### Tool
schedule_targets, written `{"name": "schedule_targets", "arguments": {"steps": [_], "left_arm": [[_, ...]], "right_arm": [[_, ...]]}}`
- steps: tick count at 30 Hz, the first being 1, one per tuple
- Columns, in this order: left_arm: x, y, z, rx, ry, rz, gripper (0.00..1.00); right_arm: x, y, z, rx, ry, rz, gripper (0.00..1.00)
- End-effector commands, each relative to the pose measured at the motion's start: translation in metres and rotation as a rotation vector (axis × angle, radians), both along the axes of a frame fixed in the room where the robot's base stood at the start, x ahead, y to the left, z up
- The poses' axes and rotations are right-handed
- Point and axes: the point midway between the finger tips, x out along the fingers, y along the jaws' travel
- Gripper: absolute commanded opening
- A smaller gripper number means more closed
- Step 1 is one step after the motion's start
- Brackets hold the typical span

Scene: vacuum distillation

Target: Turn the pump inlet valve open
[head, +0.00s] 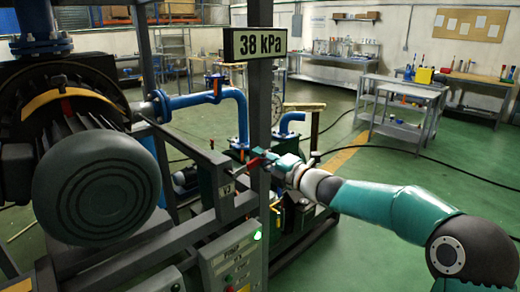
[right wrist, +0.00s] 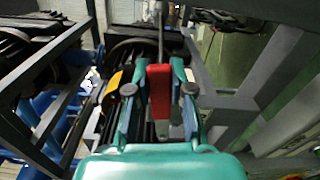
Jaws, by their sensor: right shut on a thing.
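The red valve handle (head: 253,163) is by the dark upright post in the head view. My right gripper (head: 266,162) reaches it from the right and is shut on it. In the right wrist view the red handle (right wrist: 160,88) stands upright between the two fingers of the right gripper (right wrist: 159,95). The valve body and the handle's pivot are mostly hidden, so I cannot tell how far the valve is turned. A display (head: 255,43) on the post reads 38 kPa. My left gripper is not in view.
A large pump motor (head: 95,185) fills the left side. A blue pipe (head: 195,100) runs behind the post. A control box (head: 232,260) with a lit green lamp stands in front. Frame bars (right wrist: 50,80) lie close around the gripper. Green floor is open behind my right arm.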

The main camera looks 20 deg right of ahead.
Motion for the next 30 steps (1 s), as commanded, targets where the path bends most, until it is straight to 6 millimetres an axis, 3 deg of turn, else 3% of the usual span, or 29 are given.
{"name": "schedule_targets", "arguments": {"steps": [21,22,24,27,30], "left_arm": [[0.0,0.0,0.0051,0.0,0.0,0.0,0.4],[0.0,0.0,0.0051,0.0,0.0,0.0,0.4],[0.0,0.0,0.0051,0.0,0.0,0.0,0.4],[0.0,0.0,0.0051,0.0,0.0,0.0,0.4],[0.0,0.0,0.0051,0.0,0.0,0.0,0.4]], "right_arm": [[0.0005,-0.0043,-0.0109,0.087,0.036,-0.008,0.0],[0.0005,-0.0043,-0.011,0.087,0.036,-0.008,0.23],[0.0005,-0.0042,-0.0109,0.086,0.036,-0.007,0.34],[0.0004,-0.0035,-0.0106,0.086,0.035,-0.006,0.48],[0.0004,-0.0027,-0.0102,0.087,0.034,-0.003,0.48]]}}
